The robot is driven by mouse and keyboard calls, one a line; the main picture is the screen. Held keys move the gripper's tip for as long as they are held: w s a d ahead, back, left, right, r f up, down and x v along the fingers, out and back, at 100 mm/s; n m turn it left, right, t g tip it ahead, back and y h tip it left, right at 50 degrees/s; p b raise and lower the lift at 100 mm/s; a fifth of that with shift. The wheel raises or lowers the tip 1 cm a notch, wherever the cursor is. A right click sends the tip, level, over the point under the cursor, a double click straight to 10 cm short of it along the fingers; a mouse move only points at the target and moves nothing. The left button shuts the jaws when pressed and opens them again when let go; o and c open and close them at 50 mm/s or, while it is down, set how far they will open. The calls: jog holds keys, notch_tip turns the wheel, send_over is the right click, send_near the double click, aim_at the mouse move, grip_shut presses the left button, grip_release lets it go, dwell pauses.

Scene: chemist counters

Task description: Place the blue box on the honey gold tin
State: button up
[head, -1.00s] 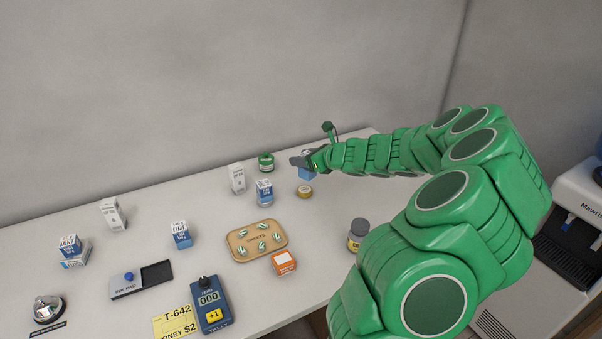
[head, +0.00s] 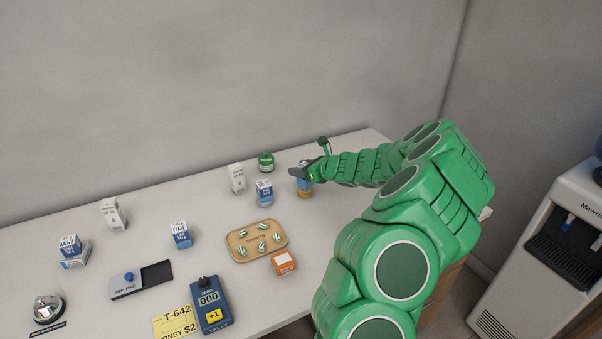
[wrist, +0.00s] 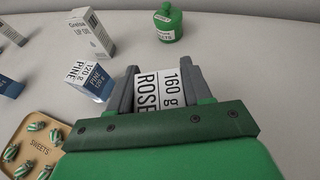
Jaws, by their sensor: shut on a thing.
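My gripper (head: 303,178) is shut on a blue and white box (wrist: 160,90), whose white face reads "160 g ROSE" in the wrist view. In the head view the blue box (head: 304,186) shows partly below my fingers. The honey gold tin (head: 306,195) stands directly beneath it on the counter, mostly covered by the box. I cannot tell whether the box touches the tin. The tin is hidden in the wrist view.
The blue-white PINE box (head: 264,191), a tall white box (head: 237,179) and a green jar (head: 266,162) stand to the left. A sweets tray (head: 240,256) and an orange box (head: 284,262) lie nearer. Further left are more boxes.

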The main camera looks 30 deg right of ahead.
jog(key=shift+f, duration=0.8)
jog(key=shift+f, duration=0.1)
jog(key=o, duration=1.2)
jog(key=shift+c, duration=0.2)
jog(key=v, duration=1.2)
